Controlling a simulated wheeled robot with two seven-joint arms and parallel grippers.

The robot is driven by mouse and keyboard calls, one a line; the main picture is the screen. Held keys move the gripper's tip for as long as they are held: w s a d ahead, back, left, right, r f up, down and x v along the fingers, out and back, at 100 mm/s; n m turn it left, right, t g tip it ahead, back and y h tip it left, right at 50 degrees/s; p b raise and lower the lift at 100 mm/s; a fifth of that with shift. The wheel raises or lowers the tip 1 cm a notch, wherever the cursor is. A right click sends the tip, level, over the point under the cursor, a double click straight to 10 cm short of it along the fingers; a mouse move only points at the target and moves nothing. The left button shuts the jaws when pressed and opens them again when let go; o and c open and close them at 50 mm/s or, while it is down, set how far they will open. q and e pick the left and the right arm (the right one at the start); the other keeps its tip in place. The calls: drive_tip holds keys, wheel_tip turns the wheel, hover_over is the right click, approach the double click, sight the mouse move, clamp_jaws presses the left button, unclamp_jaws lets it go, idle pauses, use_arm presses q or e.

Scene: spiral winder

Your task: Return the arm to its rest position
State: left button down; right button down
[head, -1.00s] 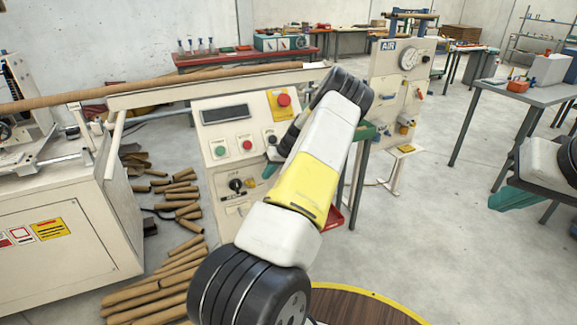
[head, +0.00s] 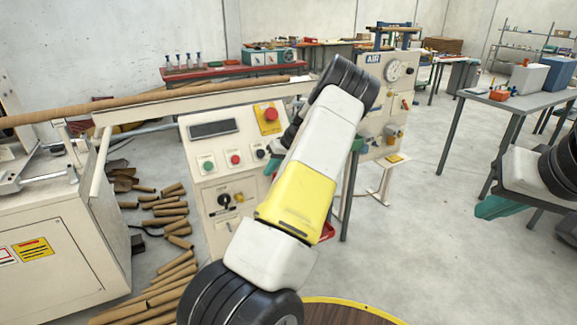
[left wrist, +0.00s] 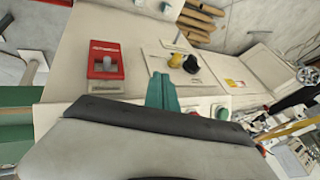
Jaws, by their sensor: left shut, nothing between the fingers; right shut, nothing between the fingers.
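My left arm (head: 303,187), white and yellow with black joints, stretches across the middle of the head view. My left gripper (head: 271,166) is mostly hidden behind it; only a small teal part shows, in front of the control panel's right side. In the left wrist view the teal fingers (left wrist: 162,92) are together and empty, over the cream control panel. My right gripper (head: 503,207), teal, is shut and empty at the right of the head view, over open floor. The control panel (head: 203,160) carries green and red buttons and a red emergency stop (head: 270,114).
The winder's cream cabinet (head: 62,235) stands at left, with a long cardboard tube (head: 150,97) above. Loose tubes (head: 170,270) lie on the floor beside it. An air gauge stand (head: 375,75) and a grey table (head: 540,103) stand to the right. Floor between them is clear.

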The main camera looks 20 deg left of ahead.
idle(0.3)
use_arm(q)
drive_tip(key=s+d+r+m+t+h, duration=0.2)
drive_tip(key=s+d+r+m+h, duration=0.15)
drive_tip(key=s+d+r, duration=0.55)
drive_tip(key=s+d+r+m+t+h, duration=0.2)
drive_tip(key=s+d+r+h, duration=0.2)
drive_tip(key=s+d+r, duration=0.65)
drive_tip(key=s+d+r+m+t, duration=0.1)
drive_tip(key=s+d+r+m, duration=0.1)
drive_tip(key=s, duration=0.2)
drive_tip(key=s+d+r+m+t, duration=0.1)
drive_tip(key=s+d+r+m, duration=0.1)
drive_tip(key=s, duration=0.3)
drive_tip(key=s+d+r+m+t+h, duration=0.1)
drive_tip(key=s+d+r+m, duration=0.1)
drive_tip(key=s, duration=0.3)
drive_tip(key=shift+d, duration=0.4)
drive_tip(key=shift+s, duration=0.1)
